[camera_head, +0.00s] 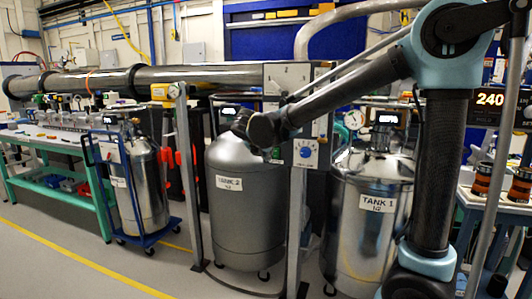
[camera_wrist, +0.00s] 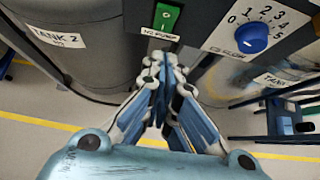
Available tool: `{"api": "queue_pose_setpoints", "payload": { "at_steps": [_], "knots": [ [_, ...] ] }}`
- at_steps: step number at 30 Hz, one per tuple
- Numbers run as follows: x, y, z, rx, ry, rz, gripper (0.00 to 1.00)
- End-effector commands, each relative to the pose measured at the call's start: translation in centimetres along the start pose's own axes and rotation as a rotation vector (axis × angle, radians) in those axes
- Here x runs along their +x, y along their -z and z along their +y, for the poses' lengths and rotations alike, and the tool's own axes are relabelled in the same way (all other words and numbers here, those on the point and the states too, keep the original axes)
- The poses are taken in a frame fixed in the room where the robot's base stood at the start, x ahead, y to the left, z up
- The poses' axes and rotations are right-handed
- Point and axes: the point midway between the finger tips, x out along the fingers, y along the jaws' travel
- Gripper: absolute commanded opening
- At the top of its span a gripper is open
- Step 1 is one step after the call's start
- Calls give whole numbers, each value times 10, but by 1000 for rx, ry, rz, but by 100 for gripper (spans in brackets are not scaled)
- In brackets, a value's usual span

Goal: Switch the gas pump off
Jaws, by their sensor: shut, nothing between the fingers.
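A green rocker switch (camera_wrist: 167,18) sits on a dark panel in the wrist view, above a label (camera_wrist: 160,36) that appears to read "N2 PUMP". Which way the rocker is pressed is hard to tell. My gripper (camera_wrist: 157,62) is shut and empty. Its fingertips appear just below the switch and its label in the picture; I cannot tell whether they touch the panel.
Right of the switch is a blue flow knob (camera_wrist: 252,38) on a numbered white dial; it also shows in the head view (camera_head: 305,152). Tank 2 (camera_head: 240,215) stands left of the panel post, Tank 1 (camera_head: 365,235) right. A cylinder cart (camera_head: 140,190) stands further left. Open floor lies in front.

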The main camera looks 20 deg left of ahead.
Motion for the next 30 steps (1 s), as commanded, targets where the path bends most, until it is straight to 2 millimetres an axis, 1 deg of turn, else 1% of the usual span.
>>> {"api": "queue_pose_setpoints", "payload": {
  "at_steps": [1, 6, 9, 12, 18, 30],
  "knots": [
    [10, -1, -1, 2, 2, 0, 0],
    [39, 0, -1, 2, 2, 0, 0],
    [48, -13, -1, 2, 3, 0, 0],
    [56, -20, 0, 2, 1, 0, 0],
    [63, -28, -1, 1, 1, 0, 0],
    [64, -29, -2, 1, 2, 2, 0]
  ]
}}
